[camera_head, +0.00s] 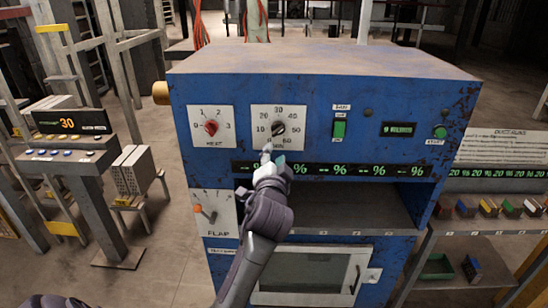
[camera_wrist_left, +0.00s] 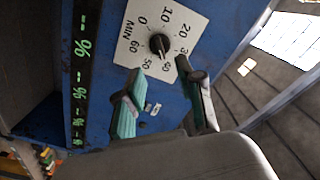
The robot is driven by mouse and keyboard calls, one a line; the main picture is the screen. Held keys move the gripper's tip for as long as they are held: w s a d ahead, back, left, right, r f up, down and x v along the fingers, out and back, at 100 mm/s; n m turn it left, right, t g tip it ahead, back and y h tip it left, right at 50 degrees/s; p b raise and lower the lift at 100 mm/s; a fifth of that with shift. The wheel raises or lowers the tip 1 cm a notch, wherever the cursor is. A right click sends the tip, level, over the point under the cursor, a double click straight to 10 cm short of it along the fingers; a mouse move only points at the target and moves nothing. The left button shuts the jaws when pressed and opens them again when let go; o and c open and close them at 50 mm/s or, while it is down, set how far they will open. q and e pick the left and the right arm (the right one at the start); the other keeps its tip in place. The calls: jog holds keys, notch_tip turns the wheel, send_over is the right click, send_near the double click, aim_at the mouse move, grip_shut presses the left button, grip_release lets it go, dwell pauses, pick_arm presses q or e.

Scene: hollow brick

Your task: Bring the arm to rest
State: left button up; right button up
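My left gripper (camera_head: 273,155) is in front of the blue machine, just below the black timer knob (camera_head: 278,128) on its white MIN dial. In the left wrist view the two green-padded fingers (camera_wrist_left: 162,72) are spread with nothing between them. The timer knob (camera_wrist_left: 158,44) shows there just beyond the fingertips, and I see no contact. My left arm reaches up from the bottom of the head view and covers part of the machine's front. My right gripper is in neither view.
The blue machine (camera_head: 320,75) has a red heat knob (camera_head: 211,128), a green switch (camera_head: 339,129) and an orange flap lever (camera_head: 199,209). An open shelf and an oven-like door (camera_head: 310,275) are below. A control stand (camera_head: 70,140) is left; a sample shelf (camera_head: 495,225) is right.

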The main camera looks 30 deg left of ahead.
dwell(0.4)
pick_arm(q)
jog(key=w+d+f+m+g+h+b, duration=0.1)
jog(key=d+f+h+b, duration=0.15)
jog(key=f, duration=1.15)
jog(key=w+d+f+m+g+h+b, duration=0.1)
jog(key=d+f+g+h+b, duration=0.15)
jog(key=f, duration=1.05)
jog(key=s+d+f+g+h+b, duration=0.15)
jog(key=s+f, duration=0.25)
jog(key=f, duration=0.8)
jog(key=s+d+f+g+h+b, duration=0.1)
jog(key=s+d+f, duration=0.3)
jog(key=f, duration=0.9)
jog(key=s+d+f+n+g+h+b, duration=0.15)
jog(key=s+f+g+b, duration=0.3)
jog(key=s+f, duration=1.8)
jog(key=s+f+g, duration=0.1)
jog(key=s+f, duration=0.2)
jog(key=s, duration=0.4)
jog(key=s+f+n+g+b, duration=0.1)
jog(key=s+f, duration=0.2)
jog(key=s, duration=0.4)
jog(key=s+d+f+g+b, duration=0.1)
jog(key=s+f+g, duration=0.1)
jog(key=s+f, duration=0.2)
jog(key=s, duration=0.3)
jog(key=shift+s+n, duration=0.35)
jog(key=shift+s, duration=0.05)
jog(key=shift+c, duration=0.3)
